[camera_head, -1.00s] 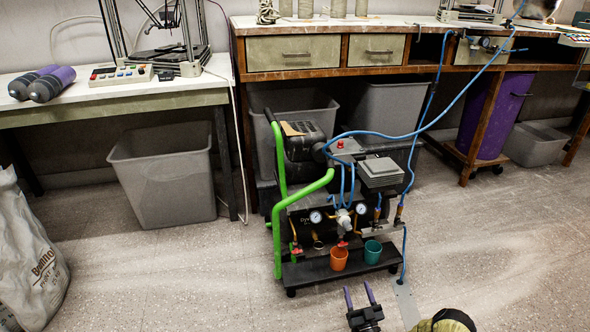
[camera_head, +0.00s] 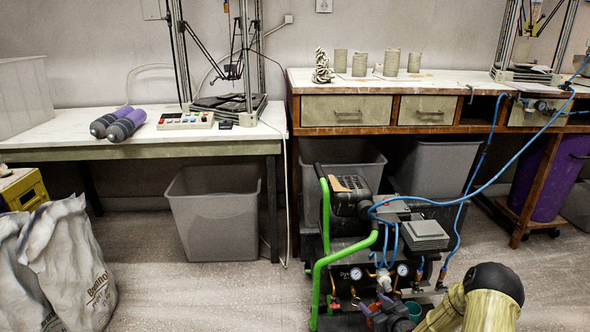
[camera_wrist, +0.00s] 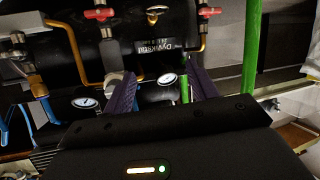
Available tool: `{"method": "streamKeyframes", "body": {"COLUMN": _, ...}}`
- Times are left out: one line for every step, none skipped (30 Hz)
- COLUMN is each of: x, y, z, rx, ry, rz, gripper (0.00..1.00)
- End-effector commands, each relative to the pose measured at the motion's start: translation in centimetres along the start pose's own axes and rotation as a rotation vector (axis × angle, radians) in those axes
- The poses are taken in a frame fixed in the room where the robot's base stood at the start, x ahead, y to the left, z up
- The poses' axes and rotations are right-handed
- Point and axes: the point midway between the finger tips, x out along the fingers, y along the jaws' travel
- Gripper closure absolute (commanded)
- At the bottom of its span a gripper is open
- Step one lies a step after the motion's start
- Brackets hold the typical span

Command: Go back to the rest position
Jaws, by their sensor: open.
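My gripper (camera_head: 372,308) is at the bottom of the head view, in front of the compressor (camera_head: 342,252). My arm enters at the lower right. In the wrist view the two purple fingers of my gripper (camera_wrist: 160,82) stand apart with nothing held between them. Behind them the compressor's dark front panel (camera_wrist: 165,50) fills the view, with gauges, red valves and brass pipes. I cannot tell whether the fingers touch it.
The compressor has a green handle (camera_head: 318,285) and a blue hose (camera_head: 530,140). Grey bins (camera_head: 215,215) stand under the benches. White sacks (camera_head: 70,265) and a yellow crate (camera_head: 24,188) are at the left. The floor between the sacks and compressor is clear.

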Motion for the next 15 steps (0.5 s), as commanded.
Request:
{"method": "streamKeyframes", "body": {"x": -0.5, "y": -0.2, "z": -1.9, "rx": -0.010, "ry": -0.037, "rz": -0.006, "gripper": 0.42}}
{"method": "streamKeyframes", "body": {"x": -0.7, "y": -0.4, "z": -2.5, "rx": -0.012, "ry": -0.061, "rz": -0.008, "gripper": 0.42}}
{"method": "streamKeyframes", "body": {"x": -1.1, "y": -0.6, "z": -3.4, "rx": -0.016, "ry": -0.093, "rz": -0.009, "gripper": 0.42}}
{"method": "streamKeyframes", "body": {"x": -1.3, "y": -0.7, "z": -4.0, "rx": -0.018, "ry": -0.117, "rz": -0.010, "gripper": 0.42}}
{"method": "streamKeyframes", "body": {"x": -1.6, "y": -0.9, "z": -4.7, "rx": -0.021, "ry": -0.140, "rz": -0.010, "gripper": 0.42}}
{"method": "streamKeyframes", "body": {"x": -2.0, "y": -1.2, "z": -5.5, "rx": -0.022, "ry": -0.172, "rz": -0.010, "gripper": 0.42}}
{"method": "streamKeyframes", "body": {"x": -2.4, "y": -1.4, "z": -6.1, "rx": -0.024, "ry": -0.195, "rz": -0.009, "gripper": 0.42}}
{"method": "streamKeyframes", "body": {"x": -2.8, "y": -1.5, "z": -6.7, "rx": -0.024, "ry": -0.218, "rz": -0.007, "gripper": 0.42}}
{"method": "streamKeyframes", "body": {"x": -3.3, "y": -1.7, "z": -7.5, "rx": -0.025, "ry": -0.248, "rz": -0.005, "gripper": 0.42}}
{"method": "streamKeyframes", "body": {"x": -3.8, "y": -1.9, "z": -8.2, "rx": -0.025, "ry": -0.271, "rz": -0.002, "gripper": 0.42}}
{"method": "streamKeyframes", "body": {"x": -4.2, "y": -2.0, "z": -8.8, "rx": -0.025, "ry": -0.293, "rz": 0.001, "gripper": 0.42}}
{"method": "streamKeyframes", "body": {"x": -4.8, "y": -2.3, "z": -9.6, "rx": -0.025, "ry": -0.322, "rz": 0.005, "gripper": 0.42}}
{"method": "streamKeyframes", "body": {"x": -5.3, "y": -2.5, "z": -10.2, "rx": -0.024, "ry": -0.343, "rz": 0.009, "gripper": 0.42}}
{"method": "streamKeyframes", "body": {"x": -5.8, "y": -2.6, "z": -10.8, "rx": -0.022, "ry": -0.365, "rz": 0.013, "gripper": 0.42}}
{"method": "streamKeyframes", "body": {"x": -6.6, "y": -2.9, "z": -11.6, "rx": -0.020, "ry": -0.393, "rz": 0.019, "gripper": 0.42}}
